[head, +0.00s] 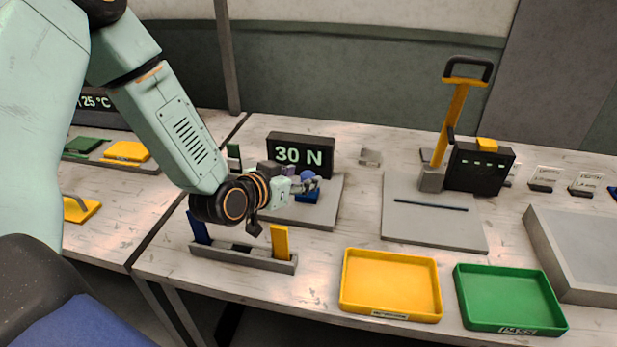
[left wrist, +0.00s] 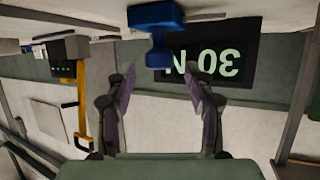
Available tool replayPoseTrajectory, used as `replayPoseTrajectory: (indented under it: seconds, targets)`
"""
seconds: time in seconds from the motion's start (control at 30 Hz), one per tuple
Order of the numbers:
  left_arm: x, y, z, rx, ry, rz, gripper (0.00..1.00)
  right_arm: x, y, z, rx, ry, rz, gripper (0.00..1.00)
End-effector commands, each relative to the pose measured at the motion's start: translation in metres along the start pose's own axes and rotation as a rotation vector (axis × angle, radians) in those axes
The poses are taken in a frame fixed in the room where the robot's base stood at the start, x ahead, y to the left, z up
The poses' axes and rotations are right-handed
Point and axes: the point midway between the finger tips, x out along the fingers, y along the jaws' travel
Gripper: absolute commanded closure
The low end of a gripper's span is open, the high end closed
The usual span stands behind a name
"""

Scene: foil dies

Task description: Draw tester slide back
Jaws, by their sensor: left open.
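The tester has a grey base plate (head: 327,212) and a black display (head: 300,153) reading 30 N. The display also shows upside down in the left wrist view (left wrist: 236,52). A blue slide block (head: 307,196) with a rounded blue knob above it sits on the plate; it also shows in the left wrist view (left wrist: 156,17). My left gripper (head: 312,184) is at the knob, and its open fingers (left wrist: 161,72) stand on either side of the knob's line. Contact cannot be told. The gripper partly hides the slide. My right gripper is not in view.
A yellow tray (head: 345,305) and a green tray (head: 463,310) lie at the front. A grey rack (head: 240,254) with blue and yellow uprights stands below my arm. A lever press (head: 455,120) with a yellow arm stands to the right. A large grey tray (head: 545,255) is at far right.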

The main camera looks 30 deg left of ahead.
Motion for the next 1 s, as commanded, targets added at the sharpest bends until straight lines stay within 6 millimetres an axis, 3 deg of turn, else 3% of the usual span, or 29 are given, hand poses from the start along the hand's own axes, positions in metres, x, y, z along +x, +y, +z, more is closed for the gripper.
replayPoseTrajectory:
  seconds: [0.3,0.63,1.0]
  targets:
    - [0.032,0.002,-0.001,0.003,0.0,0.002,0.47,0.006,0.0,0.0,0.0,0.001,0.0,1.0]
    - [0.036,0.001,-0.002,0.0,0.0,0.001,0.47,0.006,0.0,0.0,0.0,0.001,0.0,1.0]
    - [0.035,0.001,-0.002,0.0,0.0,0.001,0.79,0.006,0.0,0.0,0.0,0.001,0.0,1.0]
